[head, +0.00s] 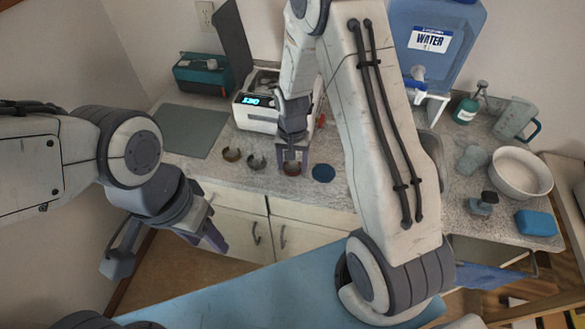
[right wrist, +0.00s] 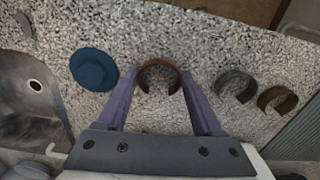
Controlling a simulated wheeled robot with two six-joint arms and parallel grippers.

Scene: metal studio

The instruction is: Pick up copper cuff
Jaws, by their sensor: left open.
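The copper cuff (head: 291,172) lies on the speckled counter near its front edge, reddish-brown and C-shaped. In the right wrist view the copper cuff (right wrist: 158,62) is between the fingertips, its gap toward the gripper. My right gripper (head: 290,160) is over it, open, with one finger on each side; it also shows in the right wrist view (right wrist: 158,76). I cannot tell whether the fingers touch the cuff. My left gripper (head: 168,254) is open and empty, low at the left, away from the counter.
A grey cuff (head: 256,162) and a brass-coloured cuff (head: 232,154) lie left of the copper one. A blue disc (head: 323,173) lies just right. A white machine with a lit display (head: 258,112) stands behind. A white bowl (head: 521,172) is far right.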

